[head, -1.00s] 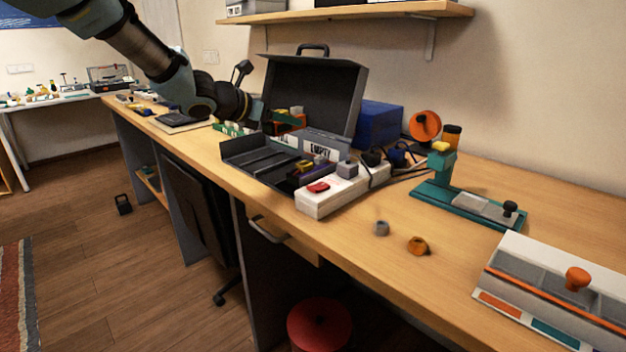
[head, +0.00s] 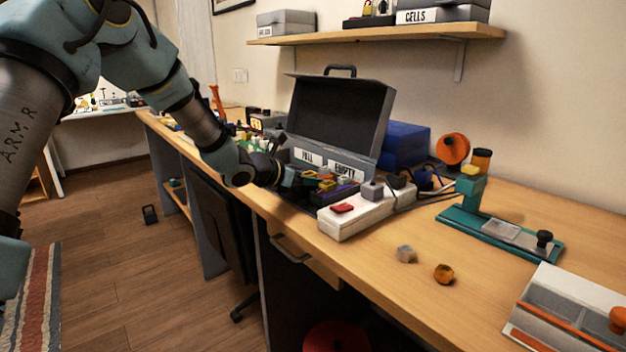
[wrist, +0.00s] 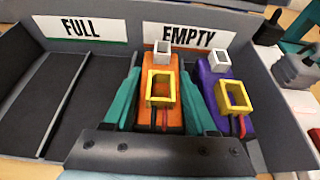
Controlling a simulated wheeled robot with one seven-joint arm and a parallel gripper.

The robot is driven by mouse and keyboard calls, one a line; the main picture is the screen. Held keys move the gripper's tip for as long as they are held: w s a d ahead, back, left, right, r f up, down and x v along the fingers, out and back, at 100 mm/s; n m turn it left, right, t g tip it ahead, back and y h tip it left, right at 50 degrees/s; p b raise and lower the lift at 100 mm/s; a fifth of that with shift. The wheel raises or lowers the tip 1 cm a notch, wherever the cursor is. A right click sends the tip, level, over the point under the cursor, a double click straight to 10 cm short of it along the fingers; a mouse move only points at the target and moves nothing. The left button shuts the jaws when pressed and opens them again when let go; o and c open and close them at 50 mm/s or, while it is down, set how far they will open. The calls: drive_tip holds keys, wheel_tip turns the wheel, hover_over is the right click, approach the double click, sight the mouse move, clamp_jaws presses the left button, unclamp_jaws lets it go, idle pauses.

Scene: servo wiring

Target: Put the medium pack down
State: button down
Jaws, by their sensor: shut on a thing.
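My gripper (wrist: 162,95) is shut on an orange pack, taken to be the medium pack (wrist: 174,118), with a teal finger on each side. The pack has a yellow connector, a pale connector and red and dark leads. It is at the EMPTY side of the open case (head: 335,112), left of a purple pack (wrist: 212,78). I cannot tell whether it touches the case floor. The FULL label (wrist: 81,28) and EMPTY label (wrist: 188,38) are behind. In the head view my gripper (head: 292,178) is low at the case, partly hidden by my arm.
The FULL side looks bare in the wrist view. A white power strip (head: 352,212) with a red switch stands right beside the case. A blue box (head: 405,143) is behind it. A teal stand (head: 490,222) and two small knobs are farther right on the bench.

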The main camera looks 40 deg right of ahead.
drive_tip(key=shift+c, duration=2.4)
unclamp_jaws()
drive_tip(key=shift+r, duration=0.2)
drive_tip(key=b+v, duration=0.1)
drive_tip(key=v, duration=1.1)
drive_tip(key=shift+f+b, duration=0.1)
drive_tip(key=shift+b, duration=0.2)
